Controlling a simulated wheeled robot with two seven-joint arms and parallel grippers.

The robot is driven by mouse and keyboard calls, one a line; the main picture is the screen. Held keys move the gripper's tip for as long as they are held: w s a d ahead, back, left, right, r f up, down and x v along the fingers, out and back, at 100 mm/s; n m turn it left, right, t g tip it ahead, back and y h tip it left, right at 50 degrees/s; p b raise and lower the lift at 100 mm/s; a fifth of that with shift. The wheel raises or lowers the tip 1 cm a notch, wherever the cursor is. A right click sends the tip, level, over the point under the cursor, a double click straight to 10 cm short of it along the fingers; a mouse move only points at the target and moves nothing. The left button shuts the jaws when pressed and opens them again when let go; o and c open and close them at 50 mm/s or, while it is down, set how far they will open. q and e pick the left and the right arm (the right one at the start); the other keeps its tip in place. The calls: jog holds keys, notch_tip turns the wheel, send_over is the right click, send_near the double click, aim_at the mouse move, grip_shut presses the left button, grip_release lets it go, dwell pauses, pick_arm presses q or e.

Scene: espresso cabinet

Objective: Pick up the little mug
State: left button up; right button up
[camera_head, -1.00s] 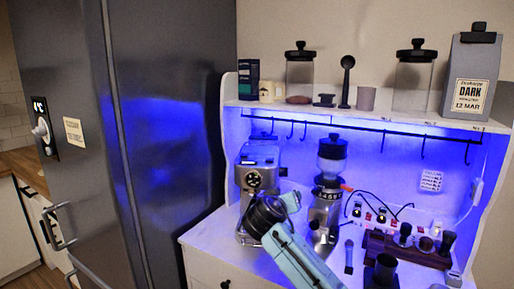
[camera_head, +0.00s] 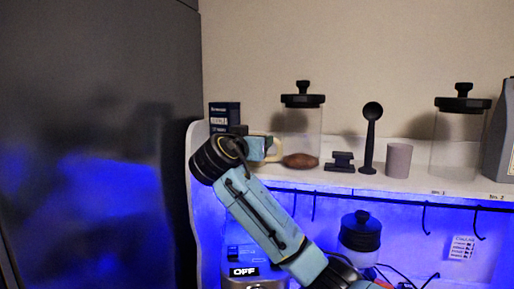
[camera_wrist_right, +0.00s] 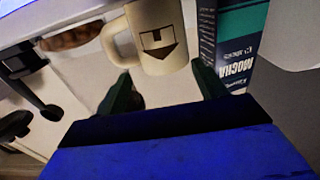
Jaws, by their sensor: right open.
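The little mug (camera_wrist_right: 160,42) is cream with a dark square-and-arrow mark and a handle on its left in the right wrist view. In the head view the mug (camera_head: 276,146) stands on the upper shelf, mostly hidden behind my right wrist, with its handle side showing. My right gripper (camera_wrist_right: 163,84) is open and empty. Its two dark fingers point at the mug, spread about as wide as its body, with the mug just beyond the tips. Whether they touch it I cannot tell. My left gripper is in neither view.
A dark mocha box (camera_wrist_right: 232,45) stands close beside the mug. A black tamper (camera_head: 341,162), a black scoop (camera_head: 371,140) and a grey cup (camera_head: 398,160) stand further right on the shelf (camera_head: 440,185).

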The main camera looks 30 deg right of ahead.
jog(key=shift+w+d, duration=0.45)
jog(key=shift+w, duration=0.05)
jog(key=shift+w+d+f, duration=0.1)
jog(key=shift+w+d, duration=0.05)
jog(key=shift+w, duration=0.15)
jog(key=shift+w+d+p, duration=0.45)
jog(key=shift+d+p, duration=0.1)
jog(key=shift+p, duration=0.15)
jog(key=p+x, duration=0.1)
jog(key=x, duration=0.2)
jog(key=shift+w+d+p, duration=0.1)
jog(key=shift+w+p, duration=0.15)
jog(key=shift+p, duration=0.05)
jog(key=shift+w+d, duration=0.15)
jog(key=shift+c, duration=0.4)
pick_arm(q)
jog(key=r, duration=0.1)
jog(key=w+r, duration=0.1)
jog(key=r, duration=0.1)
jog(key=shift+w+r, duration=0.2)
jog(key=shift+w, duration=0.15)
pick_arm(e)
jog(key=c, duration=0.8)
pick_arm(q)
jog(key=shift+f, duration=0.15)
